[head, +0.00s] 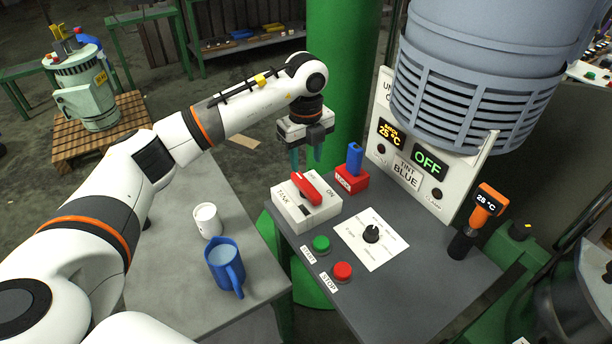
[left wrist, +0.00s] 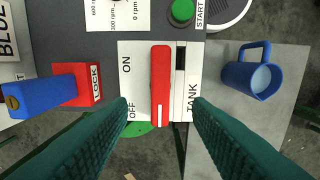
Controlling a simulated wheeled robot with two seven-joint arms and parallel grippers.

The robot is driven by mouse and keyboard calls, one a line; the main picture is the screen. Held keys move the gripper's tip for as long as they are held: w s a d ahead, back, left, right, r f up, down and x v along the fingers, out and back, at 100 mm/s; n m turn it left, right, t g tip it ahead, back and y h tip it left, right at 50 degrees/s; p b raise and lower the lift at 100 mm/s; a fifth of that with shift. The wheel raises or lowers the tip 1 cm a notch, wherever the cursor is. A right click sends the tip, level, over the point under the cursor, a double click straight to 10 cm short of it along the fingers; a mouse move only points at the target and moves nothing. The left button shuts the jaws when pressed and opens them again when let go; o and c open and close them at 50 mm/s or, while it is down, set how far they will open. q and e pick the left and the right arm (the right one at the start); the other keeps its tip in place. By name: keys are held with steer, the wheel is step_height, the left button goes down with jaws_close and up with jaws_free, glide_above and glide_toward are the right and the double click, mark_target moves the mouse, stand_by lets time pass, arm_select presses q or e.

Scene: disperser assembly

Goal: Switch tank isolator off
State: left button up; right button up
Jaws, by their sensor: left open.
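The tank isolator is a white box with a red handle (head: 306,187), labelled TANK, ON and OFF, at the left end of the dark panel table. In the left wrist view the red handle (left wrist: 160,80) runs lengthwise up the picture, with ON beside its upper part and OFF beside its lower end. A white mark shows near that lower end. My left gripper (head: 306,157) is open and empty, just behind the isolator in the head view. In the left wrist view its green fingers (left wrist: 160,108) stand on either side of the handle's lower end, with gaps on both sides. My right gripper is not in view.
A red LOCK block with a blue piece (head: 353,170) stands close beside the isolator. Green start (head: 321,243) and red stop (head: 342,271) buttons and a black dial (head: 371,233) are in front. A blue jug (head: 224,265) and white cup (head: 207,220) stand on the grey table.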

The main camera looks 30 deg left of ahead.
arm_select(q)
steer(key=shift+r+b, duration=0.3)
steer(key=shift+r, duration=2.05)
